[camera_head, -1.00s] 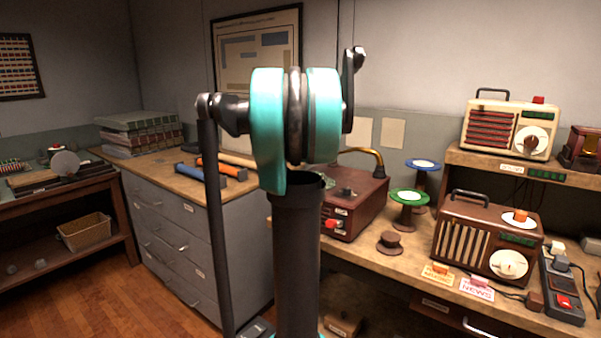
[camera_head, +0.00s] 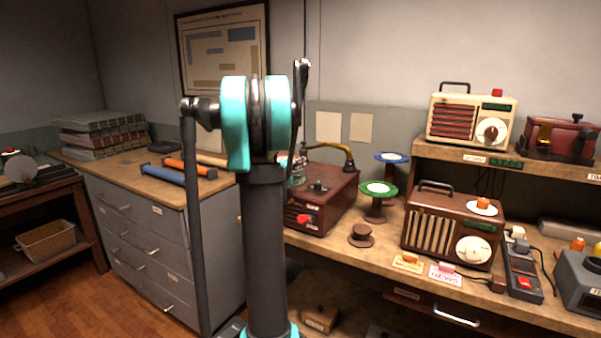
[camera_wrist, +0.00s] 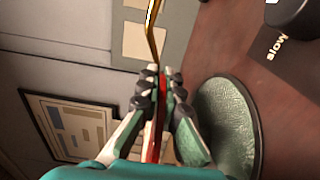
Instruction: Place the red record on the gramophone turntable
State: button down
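My gripper (camera_wrist: 165,88) is shut on the thin red record (camera_wrist: 161,115), seen edge-on between the fingers in the wrist view. The gramophone (camera_head: 325,195) is a dark red-brown box with a red knob on the workbench, and its brass tonearm (camera_head: 341,156) rises at the back. Its round grey-green turntable (camera_wrist: 232,125) lies right beside the fingers in the wrist view, and the record is tilted on edge relative to it. I cannot tell whether they touch. In the head view my arm hides most of the gripper and the turntable.
Green (camera_head: 378,188) and blue (camera_head: 391,157) discs stand on pedestals right of the gramophone, near an empty-looking brown stand (camera_head: 361,236). A brown radio (camera_head: 453,228) is further right. A grey drawer cabinet (camera_head: 170,240) with orange and blue tubes stands left.

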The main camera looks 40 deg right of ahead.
jog(key=shift+f, duration=1.75)
jog(key=shift+f, duration=0.1)
jog(key=c, duration=1.7)
grip_release()
jog(key=shift+s+a, duration=0.1)
jog(key=shift+a, duration=0.15)
jog(key=v, duration=1.1)
jog(key=shift+a, duration=0.2)
